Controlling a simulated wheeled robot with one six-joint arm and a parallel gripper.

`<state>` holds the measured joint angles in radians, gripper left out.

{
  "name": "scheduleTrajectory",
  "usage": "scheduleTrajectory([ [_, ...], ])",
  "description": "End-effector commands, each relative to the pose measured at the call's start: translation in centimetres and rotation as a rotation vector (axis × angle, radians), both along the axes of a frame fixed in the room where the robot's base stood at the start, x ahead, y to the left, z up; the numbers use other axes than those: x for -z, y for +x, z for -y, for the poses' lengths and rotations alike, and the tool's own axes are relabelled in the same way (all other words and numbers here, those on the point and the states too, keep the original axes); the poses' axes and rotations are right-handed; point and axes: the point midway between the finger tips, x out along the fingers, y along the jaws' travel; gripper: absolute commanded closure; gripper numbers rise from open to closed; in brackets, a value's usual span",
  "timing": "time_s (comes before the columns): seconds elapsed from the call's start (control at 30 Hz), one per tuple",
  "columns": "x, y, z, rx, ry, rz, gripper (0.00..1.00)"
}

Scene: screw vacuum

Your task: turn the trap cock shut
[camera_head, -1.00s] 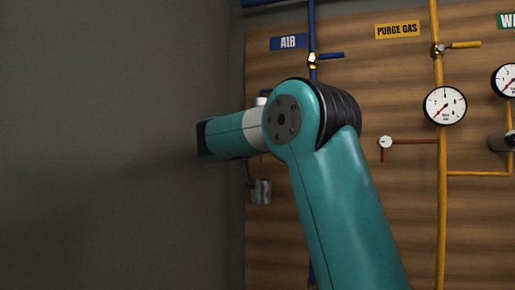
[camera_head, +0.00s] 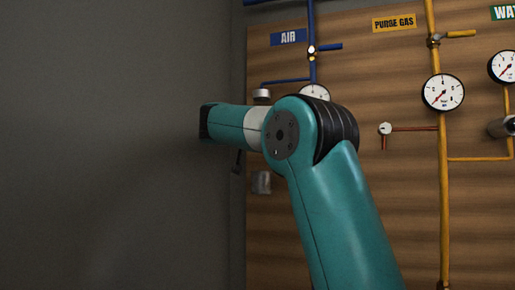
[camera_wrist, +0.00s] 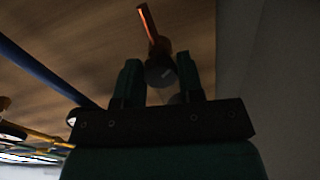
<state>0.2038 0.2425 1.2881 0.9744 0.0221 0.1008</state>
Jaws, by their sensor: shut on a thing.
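In the wrist view a dark round-ended body with a copper-red lever (camera_wrist: 148,22) stands between the jaws. I take it for the trap cock. The lever points up and slightly left in that picture, towards the wooden panel. My gripper (camera_wrist: 158,76) has its two dark green fingers on either side of the dark body and is shut on it. The contact faces are in shadow. In the head view my teal arm hides the gripper and the cock's grip point.
The wooden panel (camera_head: 400,220) carries a blue air pipe (camera_head: 311,30), a yellow purge gas pipe (camera_head: 443,190) and dial gauges (camera_head: 443,92). A small white-knobbed fitting with a red stem (camera_head: 385,129) is right of my arm. A grey wall (camera_head: 100,150) is at left.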

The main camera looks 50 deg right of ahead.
Motion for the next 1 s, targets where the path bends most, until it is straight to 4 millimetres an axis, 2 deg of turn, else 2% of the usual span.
scheduleTrajectory([
  [0.03,0.44,0.06,0.01,-0.001,0.012,0.032,0.89],
  [0.4,0.14,0.06,0.01,0.0,0.082,0.199,0.89],
  [0.97,-0.04,0.04,0.01,0.0,0.096,0.231,0.89],
  [1.0,-0.04,0.05,0.02,0.0,0.096,0.231,0.63],
])
